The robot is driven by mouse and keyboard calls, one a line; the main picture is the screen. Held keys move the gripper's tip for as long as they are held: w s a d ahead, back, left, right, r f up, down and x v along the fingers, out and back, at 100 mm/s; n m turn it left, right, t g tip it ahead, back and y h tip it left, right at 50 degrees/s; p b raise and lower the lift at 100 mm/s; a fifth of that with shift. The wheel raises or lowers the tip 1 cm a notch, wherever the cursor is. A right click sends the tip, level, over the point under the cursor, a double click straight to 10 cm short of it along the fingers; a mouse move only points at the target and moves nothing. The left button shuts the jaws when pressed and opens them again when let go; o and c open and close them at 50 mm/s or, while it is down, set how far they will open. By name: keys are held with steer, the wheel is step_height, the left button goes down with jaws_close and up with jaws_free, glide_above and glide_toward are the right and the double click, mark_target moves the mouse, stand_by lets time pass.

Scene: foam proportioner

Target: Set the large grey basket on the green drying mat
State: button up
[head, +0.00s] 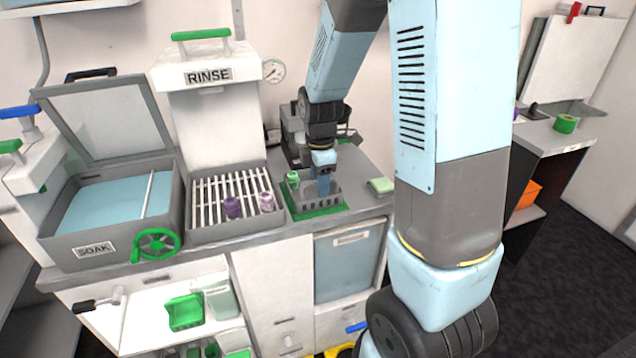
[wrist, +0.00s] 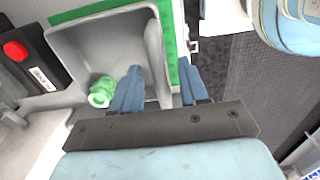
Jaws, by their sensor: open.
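The large grey basket (head: 324,200) stands upright on the green drying mat (head: 307,214), on the counter right of the rinse basin. In the wrist view the basket (wrist: 88,50) shows from above, with the mat (wrist: 168,28) along its top and right sides. My gripper (head: 322,192) is down at the basket. In the wrist view my gripper (wrist: 160,66) is open, one finger inside the basket and the other outside its wall. I cannot tell whether either finger touches the wall.
The rinse basin (head: 237,233) holds a rack with two purple pieces (head: 232,207). A dark machine (head: 295,130) stands behind.

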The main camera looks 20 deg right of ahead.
step_height(320, 180, up, 10)
steer(key=r, duration=0.1)
steer(key=s+r+m+t, duration=0.2)
steer(key=s+r+m, duration=0.4)
steer(key=s+m, duration=0.3)
steer(key=s+d+r+m+t, duration=0.1)
steer(key=s+r+m+t, duration=0.2)
steer(key=s+m, duration=0.6)
steer(key=shift+s+r+t, duration=0.3)
steer(key=shift+s+r, duration=0.25)
steer(key=shift+r, duration=0.85)
steer(key=shift+d, duration=0.1)
